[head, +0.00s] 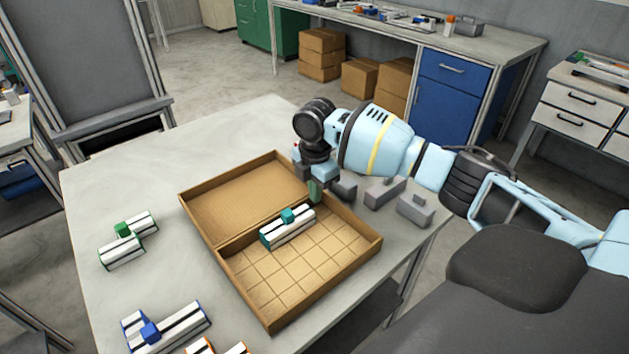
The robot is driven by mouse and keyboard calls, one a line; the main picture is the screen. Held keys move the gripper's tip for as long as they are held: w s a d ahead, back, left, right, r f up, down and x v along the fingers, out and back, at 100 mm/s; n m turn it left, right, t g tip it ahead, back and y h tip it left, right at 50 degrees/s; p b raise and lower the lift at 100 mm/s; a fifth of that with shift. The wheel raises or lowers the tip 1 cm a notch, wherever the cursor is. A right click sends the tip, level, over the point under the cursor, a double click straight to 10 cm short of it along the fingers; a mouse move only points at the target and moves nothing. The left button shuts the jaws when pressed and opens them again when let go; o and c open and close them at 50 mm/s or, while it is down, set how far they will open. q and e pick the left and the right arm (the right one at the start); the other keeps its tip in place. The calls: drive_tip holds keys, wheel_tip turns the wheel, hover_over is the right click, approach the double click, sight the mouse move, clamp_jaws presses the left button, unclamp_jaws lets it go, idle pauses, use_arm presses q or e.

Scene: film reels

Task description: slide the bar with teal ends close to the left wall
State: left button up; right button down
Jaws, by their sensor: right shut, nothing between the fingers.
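The bar with teal ends (277,237) is white with a dark stripe and a teal block on top. It lies in the near, grid-floored compartment of the brown tray (325,285), close to the divider. A strip of bare floor shows between its left end and the tray's left wall (243,289). My right gripper (314,190) points down at the bar's right end, shut and empty. Its fingertips are small here, and I cannot tell whether they touch the bar. My left gripper is not in view.
The tray's far compartment (240,198) is empty. A green-marked bar pair (128,241), a blue-ended bar pair (166,328) and an orange-ended bar (232,349) lie on the table left of the tray. Grey blocks (414,209) stand behind its right side.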

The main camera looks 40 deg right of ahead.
sight(282, 223)
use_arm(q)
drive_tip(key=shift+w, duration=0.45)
use_arm(e)
drive_tip(key=shift+f, duration=2.25)
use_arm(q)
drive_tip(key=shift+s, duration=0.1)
use_arm(e)
drive_tip(key=shift+a, duration=0.35)
drive_tip(key=a+p, duration=0.1)
drive_tip(key=a, duration=0.1)
drive_tip(key=a+p, duration=0.1)
drive_tip(key=a, duration=0.2)
drive_tip(key=a+p, duration=0.1)
drive_tip(key=a, duration=0.2)
drive_tip(key=shift+s+a+r, duration=0.2)
drive_tip(key=shift+s, duration=0.05)
drive_tip(key=shift+a+f, duration=0.1)
drive_tip(key=shift+a, duration=0.2)
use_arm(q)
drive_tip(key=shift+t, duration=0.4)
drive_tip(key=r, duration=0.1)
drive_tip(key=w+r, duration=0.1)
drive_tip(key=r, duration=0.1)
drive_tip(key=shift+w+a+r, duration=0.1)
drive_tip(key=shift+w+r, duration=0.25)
use_arm(e)
drive_tip(key=shift+s+a+f, duration=0.1)
drive_tip(key=shift+f, duration=0.05)
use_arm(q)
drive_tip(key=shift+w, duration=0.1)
